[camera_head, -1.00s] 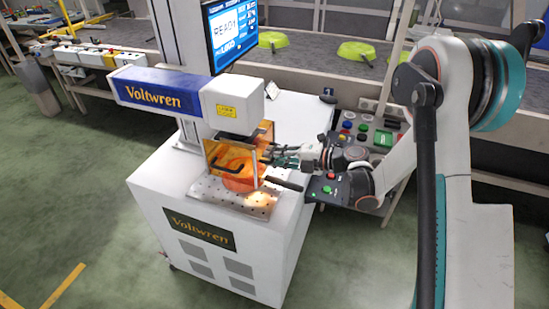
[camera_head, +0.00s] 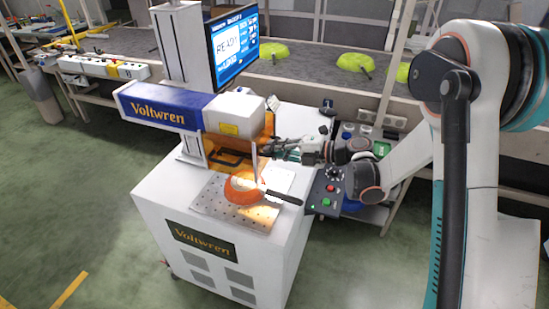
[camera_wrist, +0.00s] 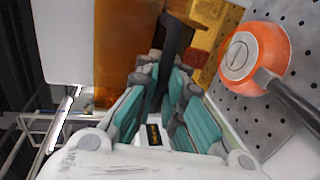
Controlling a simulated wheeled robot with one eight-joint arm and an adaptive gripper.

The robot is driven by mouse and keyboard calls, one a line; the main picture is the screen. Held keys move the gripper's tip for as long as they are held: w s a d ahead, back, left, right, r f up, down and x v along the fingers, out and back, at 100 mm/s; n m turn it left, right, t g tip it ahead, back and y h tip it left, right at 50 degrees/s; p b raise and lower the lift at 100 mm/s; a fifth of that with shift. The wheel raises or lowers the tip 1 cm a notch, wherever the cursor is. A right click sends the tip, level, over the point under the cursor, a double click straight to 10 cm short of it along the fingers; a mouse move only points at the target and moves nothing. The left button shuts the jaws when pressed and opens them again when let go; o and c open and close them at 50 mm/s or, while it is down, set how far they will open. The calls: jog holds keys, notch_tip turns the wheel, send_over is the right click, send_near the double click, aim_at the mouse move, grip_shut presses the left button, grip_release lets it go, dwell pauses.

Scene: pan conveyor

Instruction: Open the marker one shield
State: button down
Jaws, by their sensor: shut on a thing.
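The marker's orange see-through shield (camera_head: 229,143) is raised under the marker head, clear of the pan. It also shows in the wrist view (camera_wrist: 120,45) as an amber panel. My gripper (camera_head: 270,149) is at the right side of the shield. In the wrist view its teal fingers (camera_wrist: 163,78) are shut on the shield's black bar handle (camera_wrist: 174,40). The Voltwren marker (camera_head: 165,108) stands on a white cabinet. An orange pan (camera_head: 240,192) lies uncovered on the perforated plate (camera_head: 215,207), its black handle pointing right.
A black control box (camera_head: 328,192) with buttons sits at the cabinet's right edge, below my wrist. A screen (camera_head: 235,48) reading READY stands behind the marker head. Green pans (camera_head: 354,62) lie on the conveyor (camera_head: 310,78) at the back.

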jog(key=shift+r, duration=0.8)
jog(key=shift+f, duration=0.1)
jog(key=c, duration=2)
grip_release()
jog(key=shift+d, duration=0.1)
jog(key=shift+d, duration=0.1)
jog(key=v, duration=1.1)
jog(key=shift+d, duration=0.35)
jog(key=shift+s, duration=0.15)
